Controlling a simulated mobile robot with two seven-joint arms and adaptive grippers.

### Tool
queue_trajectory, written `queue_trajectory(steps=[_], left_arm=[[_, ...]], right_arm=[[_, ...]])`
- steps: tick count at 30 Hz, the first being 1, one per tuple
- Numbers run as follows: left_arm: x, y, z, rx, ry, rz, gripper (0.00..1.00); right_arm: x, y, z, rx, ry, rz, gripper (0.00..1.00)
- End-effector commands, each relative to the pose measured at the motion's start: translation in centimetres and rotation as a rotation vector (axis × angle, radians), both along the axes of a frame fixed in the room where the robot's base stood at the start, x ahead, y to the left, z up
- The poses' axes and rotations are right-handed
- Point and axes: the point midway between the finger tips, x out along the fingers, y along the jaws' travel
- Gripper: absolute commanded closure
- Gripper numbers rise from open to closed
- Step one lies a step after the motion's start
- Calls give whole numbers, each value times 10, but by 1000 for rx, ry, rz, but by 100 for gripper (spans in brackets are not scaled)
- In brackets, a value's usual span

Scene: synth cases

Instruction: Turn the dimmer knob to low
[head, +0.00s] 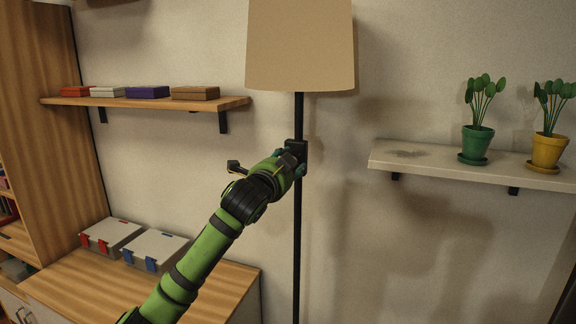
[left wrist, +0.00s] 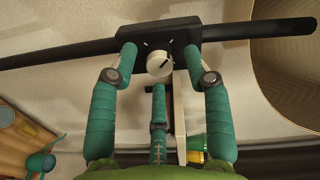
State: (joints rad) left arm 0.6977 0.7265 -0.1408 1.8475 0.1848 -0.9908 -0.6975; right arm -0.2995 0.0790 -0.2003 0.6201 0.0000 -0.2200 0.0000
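The dimmer knob (left wrist: 160,65) is a small white round dial with a dark pointer line, on a black box (left wrist: 158,36) on the lamp pole. In the head view the box (head: 297,147) sits on the black pole (head: 298,228) below the lamp shade (head: 300,45); the knob is hidden there. My left gripper (head: 297,165) is right at the box. In the left wrist view the left gripper (left wrist: 160,75) is open, its teal fingers on either side of the knob and a third below, with visible gaps. My right gripper is not in view.
A white shelf (head: 470,165) with a green pot (head: 476,142) and a yellow pot (head: 548,150) is at right. Two lidded boxes stand on a wooden cabinet (head: 205,280) below. Wall space beside the pole is clear.

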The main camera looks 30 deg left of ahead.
Motion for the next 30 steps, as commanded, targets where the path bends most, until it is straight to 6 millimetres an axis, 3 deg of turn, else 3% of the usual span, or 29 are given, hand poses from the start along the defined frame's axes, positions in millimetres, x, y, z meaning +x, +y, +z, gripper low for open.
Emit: queue_trajectory(steps=[8,21,30], left_arm=[[-14,-3,0,0,0,0,51],[-95,-23,3,4,2,0,51],[-117,-28,4,1,0,0,51]], right_arm=[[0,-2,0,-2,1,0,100],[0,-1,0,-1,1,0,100],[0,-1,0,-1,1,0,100]])
